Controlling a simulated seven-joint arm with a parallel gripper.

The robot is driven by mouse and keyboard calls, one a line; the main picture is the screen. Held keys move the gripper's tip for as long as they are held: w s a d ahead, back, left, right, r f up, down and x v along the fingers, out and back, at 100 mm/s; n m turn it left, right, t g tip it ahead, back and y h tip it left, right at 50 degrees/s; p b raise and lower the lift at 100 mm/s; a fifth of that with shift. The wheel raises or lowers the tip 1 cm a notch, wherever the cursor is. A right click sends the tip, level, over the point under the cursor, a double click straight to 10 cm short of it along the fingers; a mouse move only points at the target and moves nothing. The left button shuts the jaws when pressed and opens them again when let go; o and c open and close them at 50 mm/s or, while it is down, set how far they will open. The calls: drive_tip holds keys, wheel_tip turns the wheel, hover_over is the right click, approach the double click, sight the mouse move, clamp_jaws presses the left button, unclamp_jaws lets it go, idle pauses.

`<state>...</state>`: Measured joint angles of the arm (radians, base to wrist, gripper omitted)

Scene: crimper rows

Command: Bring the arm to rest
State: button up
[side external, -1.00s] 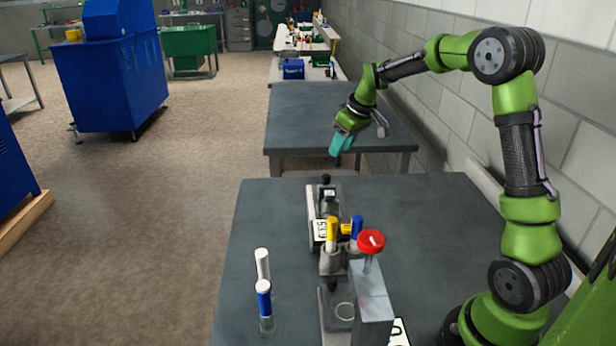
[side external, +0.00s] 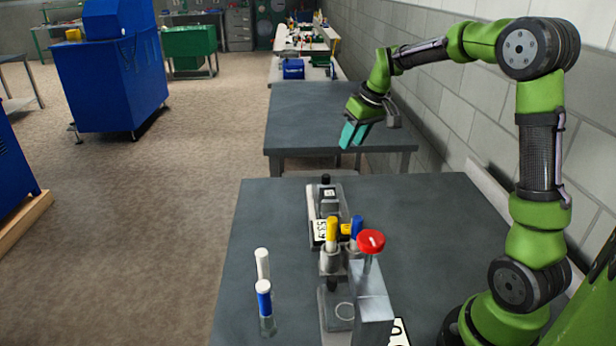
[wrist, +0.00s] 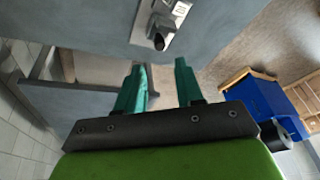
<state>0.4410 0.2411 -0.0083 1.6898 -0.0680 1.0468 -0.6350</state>
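My gripper (side external: 354,134) is raised above the far part of the grey work table (side external: 420,215), clear of everything on it. In the wrist view its two teal fingers (wrist: 160,80) stand apart with nothing between them. A crimper device (side external: 330,212) with a black knob and a number label stands on the table, and part of it shows in the wrist view (wrist: 163,22). In front of it is a grey press (side external: 370,300) with a red cap (side external: 371,242). Yellow-capped and blue-capped vials stand by the press.
A second grey table (side external: 310,115) is behind. A block wall (side external: 470,120) runs along the right. The table's right half is mostly clear.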

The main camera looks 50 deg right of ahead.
drive_tip(key=s+a+r+t+y, duration=0.1)
drive_tip(key=s+a, duration=0.9)
drive_tip(key=s+a+r+m+t+y, duration=0.1)
drive_tip(key=s+a+r+t, duration=0.1)
drive_tip(key=s+a, duration=0.7)
drive_tip(key=shift+s+a+r+m, duration=0.25)
drive_tip(key=shift+s+a+m, duration=0.1)
drive_tip(key=shift+a, duration=0.4)
